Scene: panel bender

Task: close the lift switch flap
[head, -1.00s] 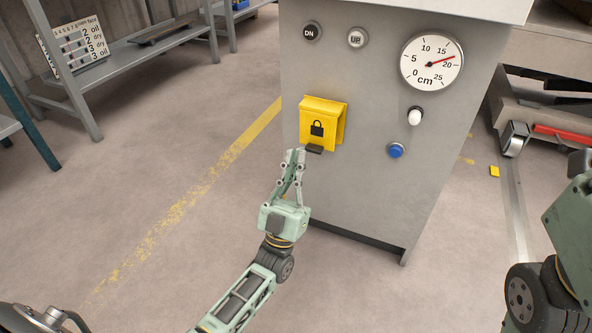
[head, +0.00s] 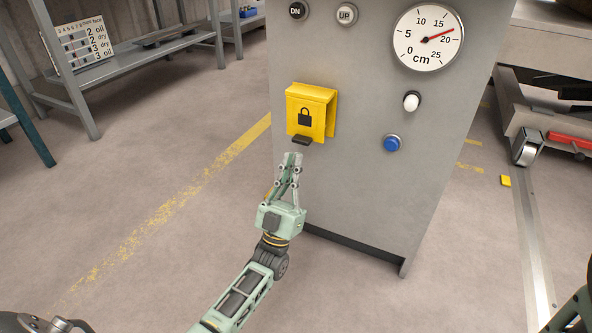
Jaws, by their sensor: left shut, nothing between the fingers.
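The yellow lift switch flap (head: 306,110) with a black padlock mark is on the front of the grey cabinet. It hangs down, with a dark tab (head: 301,141) at its lower edge. I cannot tell whether it is fully seated, and any switch behind it is hidden. My left gripper (head: 292,158) is shut and empty, its fingertips pointing up just below the tab, with a small apparent gap. My right gripper is not in view; only a bit of my right arm shows at the lower right corner.
The grey cabinet (head: 370,190) also carries DN (head: 298,11) and UP (head: 345,15) buttons, a round cm gauge (head: 428,38), a white knob (head: 411,101) and a blue button (head: 392,143). A shelf (head: 140,55) stands back left. The floor left of the cabinet is clear.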

